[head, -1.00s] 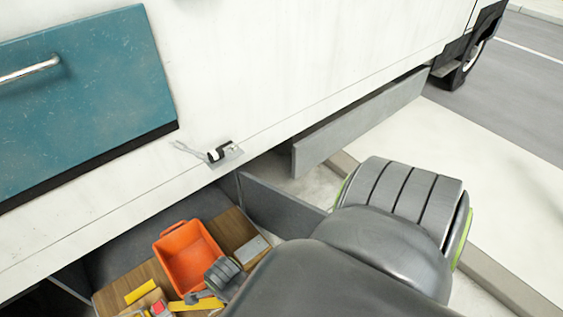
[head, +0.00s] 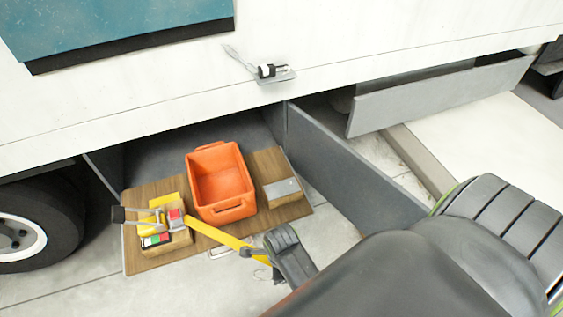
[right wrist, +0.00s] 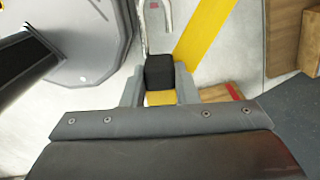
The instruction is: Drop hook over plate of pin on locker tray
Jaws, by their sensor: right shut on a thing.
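The locker tray (head: 140,262) is a pulled-out wooden board under the white truck side. A long yellow bar (head: 215,234) lies across its front edge, running toward my right gripper (head: 262,250); it also shows in the right wrist view (right wrist: 207,35). In the right wrist view, my right gripper (right wrist: 160,90) is shut on a black block (right wrist: 160,72) with yellow below it. A bent grey metal piece (right wrist: 168,15) shows beyond the fingers. A black-and-white pin (head: 267,71) sits on a small metal plate (head: 278,78) on the truck side. I cannot make out a hook clearly. My left gripper is out of view.
An orange bin (head: 220,183) stands mid-tray. A wooden block with a grey top (head: 283,187) is on its right, and small tools and colored blocks (head: 160,225) on its left. A grey open door panel (head: 350,170) stands right of the tray. A truck wheel (head: 40,225) is at left.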

